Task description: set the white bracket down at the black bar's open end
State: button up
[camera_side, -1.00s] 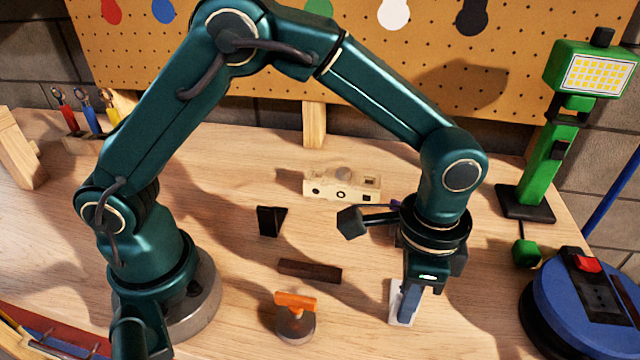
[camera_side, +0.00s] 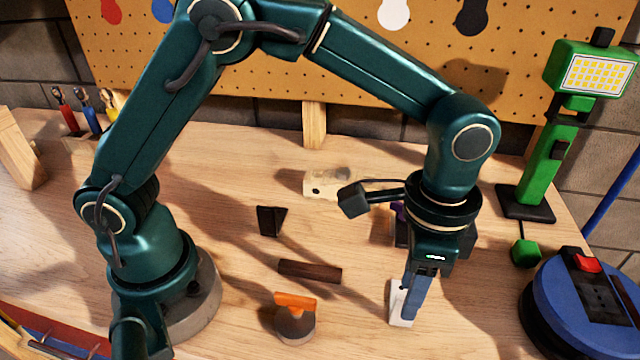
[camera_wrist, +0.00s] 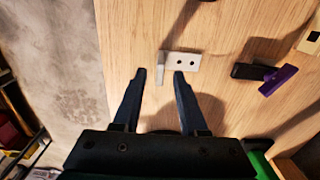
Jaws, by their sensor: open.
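The white bracket (camera_side: 397,306) lies on the bench in the front middle; the wrist view shows its flat plate with two holes (camera_wrist: 184,61) and a raised flange at its left end. My gripper (camera_side: 412,308) is open and sits over the bracket, hiding part of it in the side view. In the wrist view the fingertips (camera_wrist: 160,74) are apart, just below the bracket in the picture. The dark bar (camera_side: 310,271) lies to the bracket's left, with a clear gap between them. Whether the fingertips touch the bracket I cannot tell.
An orange-topped round piece (camera_side: 295,318) stands in front of the bar. A black block (camera_side: 270,221) and a cream block (camera_side: 325,184) lie farther back. A purple-and-black item (camera_wrist: 277,79) is right of the bracket in the wrist view. A blue round machine (camera_side: 580,305) stands right.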

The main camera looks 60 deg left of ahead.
notch_tip(320, 180, up, 9)
jog(key=s+a+r+n+t, duration=0.3)
jog(key=a+r+n, duration=0.1)
jog(key=a, duration=0.6)
jog(key=s+a+f+n+t, duration=0.2)
jog(key=s+a+f+n, duration=0.1)
jog(key=s+a+n, duration=0.2)
jog(key=shift+s+a+f+t, duration=0.15)
jog(key=shift+s+a+t, duration=0.15)
jog(key=shift+s+a, duration=0.7)
